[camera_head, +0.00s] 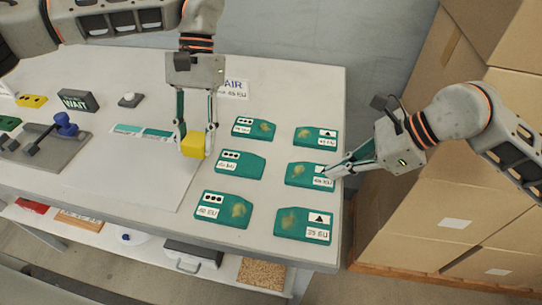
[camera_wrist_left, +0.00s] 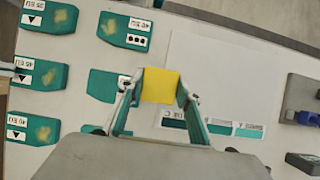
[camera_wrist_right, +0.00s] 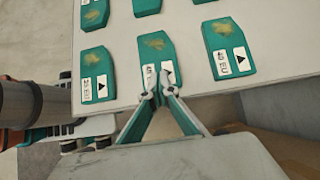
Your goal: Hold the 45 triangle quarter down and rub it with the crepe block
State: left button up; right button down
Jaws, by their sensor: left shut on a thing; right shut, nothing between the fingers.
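The yellow crepe block (camera_head: 192,145) is between the fingers of my left gripper (camera_head: 195,148), over the pale sheet's right side; it also shows in the left wrist view (camera_wrist_left: 160,86). The green middle-right triangle quarter (camera_head: 302,174), seemingly the 45, lies flat with a tan smear; its number is hard to read. It also shows in the right wrist view (camera_wrist_right: 154,45), its label partly hidden by my fingers. My right gripper (camera_head: 327,173) is shut and empty, its tips at that quarter's label end, seemingly touching. The block is apart from it, to the left.
A WAIT sign (camera_head: 78,100) and press tool (camera_head: 45,147) stand left. Boxes (camera_head: 445,190) stand beyond the right edge.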

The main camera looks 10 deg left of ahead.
aim_at(309, 177)
pick_arm(q)
jog(key=shift+f, duration=0.1)
pick_arm(e)
jog(key=shift+s+d+f, duration=0.1)
jog(key=shift+s+f, duration=0.05)
jog(key=shift+f, duration=0.2)
